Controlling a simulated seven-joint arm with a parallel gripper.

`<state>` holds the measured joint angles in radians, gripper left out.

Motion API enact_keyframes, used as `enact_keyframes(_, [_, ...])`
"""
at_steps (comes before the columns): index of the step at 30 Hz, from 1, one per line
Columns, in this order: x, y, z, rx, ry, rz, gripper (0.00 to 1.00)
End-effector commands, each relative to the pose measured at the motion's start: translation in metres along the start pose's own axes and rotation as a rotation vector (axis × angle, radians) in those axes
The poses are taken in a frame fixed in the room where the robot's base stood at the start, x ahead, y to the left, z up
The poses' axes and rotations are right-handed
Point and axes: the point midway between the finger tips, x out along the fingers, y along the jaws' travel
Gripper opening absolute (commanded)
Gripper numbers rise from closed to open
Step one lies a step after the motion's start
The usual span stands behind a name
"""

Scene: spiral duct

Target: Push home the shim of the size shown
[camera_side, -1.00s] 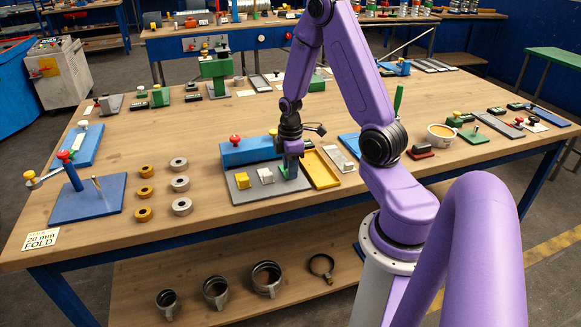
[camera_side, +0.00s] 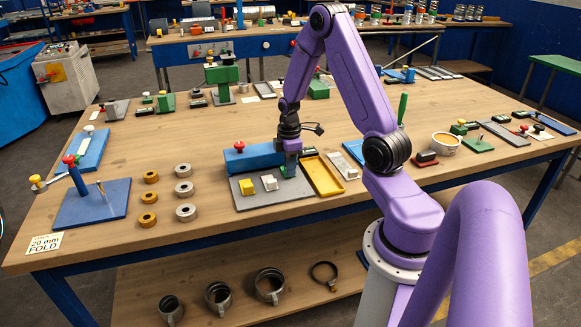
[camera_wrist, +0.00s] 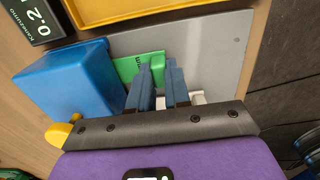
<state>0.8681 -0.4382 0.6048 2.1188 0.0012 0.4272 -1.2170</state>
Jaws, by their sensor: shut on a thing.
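My gripper (camera_wrist: 162,82) is low over the grey plate (camera_wrist: 215,48), its blue-grey fingers shut on the green shim (camera_wrist: 138,66). In the side view my gripper (camera_side: 290,163) stands in front of the blue block (camera_side: 250,156). The green shim shows only partly there. The blue block (camera_wrist: 70,90) is left of the fingers in the wrist view. I cannot tell whether the green shim touches it. A yellow shim (camera_side: 247,187) and a white shim (camera_side: 269,183) sit on the plate to the left. A card (camera_side: 45,243) reads "20 mm FOLD".
A yellow tray (camera_side: 322,176) lies just right of the plate. A black display (camera_wrist: 35,20) reads "0.2", partly cut off. Several brass and steel rings (camera_side: 184,190) lie left of the plate. A blue stand (camera_side: 92,203) is farther left. The front table strip is clear.

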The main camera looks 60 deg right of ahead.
Motion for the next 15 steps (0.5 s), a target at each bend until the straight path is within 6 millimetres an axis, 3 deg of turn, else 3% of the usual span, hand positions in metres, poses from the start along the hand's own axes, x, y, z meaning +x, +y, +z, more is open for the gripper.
enact_keyframes(1, [-0.001,0.0053,-0.0006,0.0,0.005,0.017,0.0])
enact_keyframes(2, [-0.0011,0.0055,-0.0006,0.0,0.006,0.018,0.24])
enact_keyframes(3, [-0.0011,0.0056,-0.0006,0.0,0.006,0.018,0.37])
enact_keyframes(4, [-0.0011,0.0055,-0.0006,0.0,0.006,0.018,0.44])
enact_keyframes(15, [-0.0039,0.0036,-0.0003,0.001,0.004,0.012,0.44])
